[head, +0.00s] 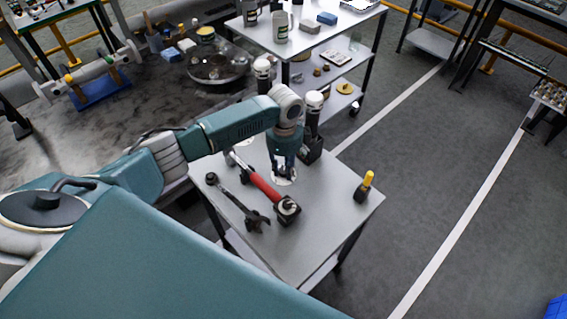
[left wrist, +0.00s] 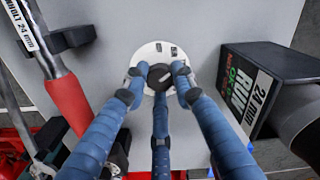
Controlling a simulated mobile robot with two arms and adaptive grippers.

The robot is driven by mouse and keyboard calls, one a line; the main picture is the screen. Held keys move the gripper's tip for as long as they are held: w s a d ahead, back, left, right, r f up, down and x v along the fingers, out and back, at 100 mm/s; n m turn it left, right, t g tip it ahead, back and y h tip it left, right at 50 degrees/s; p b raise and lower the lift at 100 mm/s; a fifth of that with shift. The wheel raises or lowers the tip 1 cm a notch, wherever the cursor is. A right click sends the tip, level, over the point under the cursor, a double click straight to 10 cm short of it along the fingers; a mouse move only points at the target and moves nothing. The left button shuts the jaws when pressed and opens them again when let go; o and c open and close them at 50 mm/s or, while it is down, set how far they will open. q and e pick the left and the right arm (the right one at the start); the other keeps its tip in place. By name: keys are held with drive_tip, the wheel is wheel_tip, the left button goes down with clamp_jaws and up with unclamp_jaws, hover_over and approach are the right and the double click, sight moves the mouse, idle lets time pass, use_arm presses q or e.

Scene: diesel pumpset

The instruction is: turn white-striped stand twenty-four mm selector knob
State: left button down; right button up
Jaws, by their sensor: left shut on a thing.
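A small dark selector knob (left wrist: 160,76) with a white stripe stands on a round white plate (left wrist: 147,51) on the grey table. My left gripper (left wrist: 157,90) comes down over it, with its blue fingers with dark tips closed around the knob. In the head view my left gripper (head: 284,172) is above the white plate (head: 286,182), and the knob is hidden behind it. A dark box (left wrist: 240,75) marked "24 mm", with "RUN" and "OFF" lettering, stands to the right in the left wrist view. My right gripper is not in view.
A red-handled tool (head: 262,186) and a dark wrench (head: 238,201) lie beside the gripper on the table (head: 330,210). The dark box (head: 312,152) stands close behind. A yellow-topped item (head: 365,187) is at the right corner. The table's front right is clear.

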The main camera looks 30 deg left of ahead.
use_arm(q)
drive_tip(key=n+p, duration=0.1)
drive_tip(key=n, duration=0.1)
drive_tip(key=n+p, duration=0.3)
drive_tip(key=shift+w+d+r+n, duration=0.1)
drive_tip(key=shift+d+r+n, duration=0.1)
drive_tip(key=shift+d+n, duration=0.15)
drive_tip(key=n+p, duration=0.2)
drive_tip(key=n, duration=0.1)
drive_tip(key=shift+w+n, duration=0.15)
drive_tip(key=shift+n, duration=0.4)
drive_tip(key=shift+w+p, duration=0.1)
drive_tip(key=shift+p, duration=0.2)
drive_tip(key=c, duration=1.6)
unclamp_jaws()
drive_tip(key=shift+o, duration=0.8)
drive_tip(key=shift+f, duration=0.15)
drive_tip(key=shift+a, duration=0.1)
